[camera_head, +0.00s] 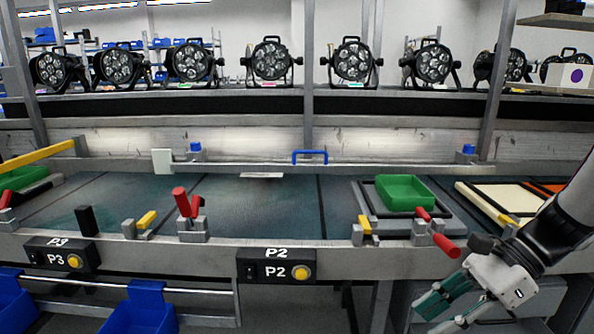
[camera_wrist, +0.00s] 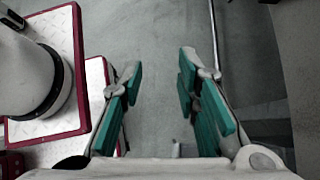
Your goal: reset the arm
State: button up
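My gripper (camera_head: 440,308) is at the lower right in the head view, in front of the workbench's front rail and below its top. In the wrist view my gripper (camera_wrist: 158,88) points down at the grey floor. Its two teal-padded fingers stand well apart with nothing between them. My arm comes in from the right edge of the head view.
The bench (camera_head: 340,262) has red-handled clamps (camera_head: 437,232) and a green tray (camera_head: 404,192) near my arm. Several par cans (camera_head: 271,62) stand on the shelf behind. Blue bins (camera_head: 143,310) hang below the bench at left. Bare floor (camera_wrist: 155,40) lies under the gripper.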

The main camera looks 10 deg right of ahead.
jog(key=s+a+r+n+g+h, duration=0.35)
jog(key=s+a+r+n, duration=0.2)
jog(key=a+n, duration=0.35)
jog(key=s+a+n+t+h, duration=0.2)
jog(key=s+n+h, duration=0.3)
jog(key=s+n, duration=0.6)
notch_tip(320, 180, up, 31)
jog(key=t+p, duration=0.4)
jog(key=p, duration=2.4)
jog(key=shift+w+d+f+n, duration=0.15)
jog(key=shift+d+f+n, duration=0.1)
jog(key=shift+n, duration=0.15)
jog(key=shift+h, duration=0.25)
